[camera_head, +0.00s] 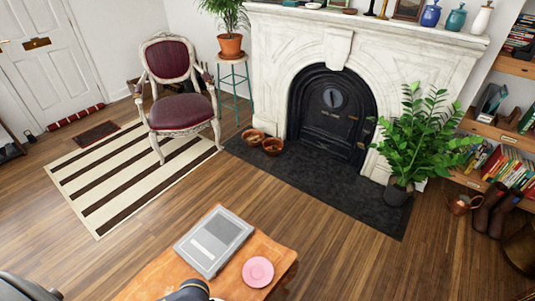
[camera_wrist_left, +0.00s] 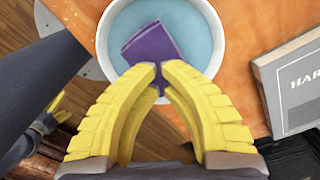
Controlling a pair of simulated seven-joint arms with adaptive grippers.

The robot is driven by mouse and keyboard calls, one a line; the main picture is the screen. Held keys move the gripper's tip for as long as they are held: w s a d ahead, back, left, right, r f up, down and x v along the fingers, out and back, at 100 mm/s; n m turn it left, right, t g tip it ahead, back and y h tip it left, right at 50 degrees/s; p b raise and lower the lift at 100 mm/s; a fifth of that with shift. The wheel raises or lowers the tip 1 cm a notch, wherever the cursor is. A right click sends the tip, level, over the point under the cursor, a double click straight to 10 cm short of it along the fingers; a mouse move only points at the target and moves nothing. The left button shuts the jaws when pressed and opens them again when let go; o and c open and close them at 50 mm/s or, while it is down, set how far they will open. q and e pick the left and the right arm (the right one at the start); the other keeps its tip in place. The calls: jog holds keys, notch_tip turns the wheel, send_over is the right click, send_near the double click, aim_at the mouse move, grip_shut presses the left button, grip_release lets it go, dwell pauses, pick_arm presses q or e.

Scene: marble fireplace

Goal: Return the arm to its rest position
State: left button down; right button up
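A white bowl with a blue inside (camera_wrist_left: 208,35) stands on the orange-brown wooden table, seen in the left wrist view. A purple flat-sided thing (camera_wrist_left: 152,42) shows over the bowl's inside. My left gripper (camera_wrist_left: 159,72) has yellow fingers whose tips come close together at the near edge of the purple thing, with purple in the narrow gap. It appears shut on it. Whether the purple thing touches the bowl's bottom cannot be told. In the head view, dark parts of mine show at the bottom edge; neither gripper's fingertips can be made out there, and the bowl is out of frame.
On the table (camera_head: 155,277) lie a grey book (camera_head: 214,242) and a round pink plate (camera_head: 258,271). The book also shows in the left wrist view (camera_wrist_left: 290,85), right of the bowl. Beyond are open floor, a red chair (camera_head: 182,110), a fireplace and a potted plant (camera_head: 415,140).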

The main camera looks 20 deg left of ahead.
pick_arm(q)
jog(key=shift+f, duration=1.3)
jog(key=shift+r, duration=3.8)
